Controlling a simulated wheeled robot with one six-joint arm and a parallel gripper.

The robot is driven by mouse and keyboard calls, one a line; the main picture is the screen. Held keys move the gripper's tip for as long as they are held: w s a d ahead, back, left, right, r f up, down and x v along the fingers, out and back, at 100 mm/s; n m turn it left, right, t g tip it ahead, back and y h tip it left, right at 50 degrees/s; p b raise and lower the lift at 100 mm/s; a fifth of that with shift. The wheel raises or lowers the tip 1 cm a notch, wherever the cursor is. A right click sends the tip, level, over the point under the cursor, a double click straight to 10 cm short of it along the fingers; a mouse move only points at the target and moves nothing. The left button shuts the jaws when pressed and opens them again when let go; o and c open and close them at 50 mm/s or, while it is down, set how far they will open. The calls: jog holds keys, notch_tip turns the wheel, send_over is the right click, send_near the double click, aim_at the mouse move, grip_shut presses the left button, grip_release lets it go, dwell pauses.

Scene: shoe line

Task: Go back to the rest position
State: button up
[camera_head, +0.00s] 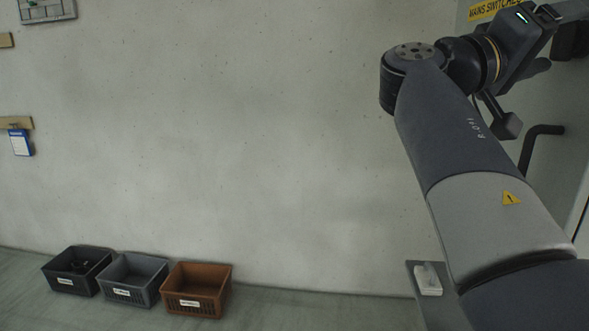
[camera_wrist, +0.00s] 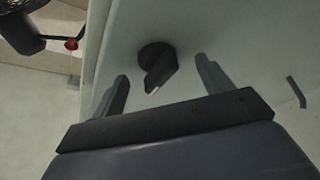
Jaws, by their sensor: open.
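My gripper (camera_wrist: 161,68) is open in the wrist view, its two fingers apart with nothing held between them. A black rotary knob (camera_wrist: 157,65) on a pale panel (camera_wrist: 215,35) shows between and beyond the fingertips. I cannot tell how far the fingers are from it. In the head view my arm reaches up the right side, bends at the top and ends in front of a grey cabinet (camera_head: 575,110). The knob cannot be made out there.
A yellow "MAINS SWITCH" label (camera_head: 492,10) is at the cabinet's top. A dark handle (camera_head: 530,148) is on its front. Dark (camera_head: 74,270), grey (camera_head: 133,279) and brown (camera_head: 197,289) crates stand by the wall at lower left. The wall's middle is clear.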

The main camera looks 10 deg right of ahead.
jog(key=shift+b+v, duration=0.3)
jog(key=shift+v, duration=1.1)
jog(key=shift+r, duration=0.1)
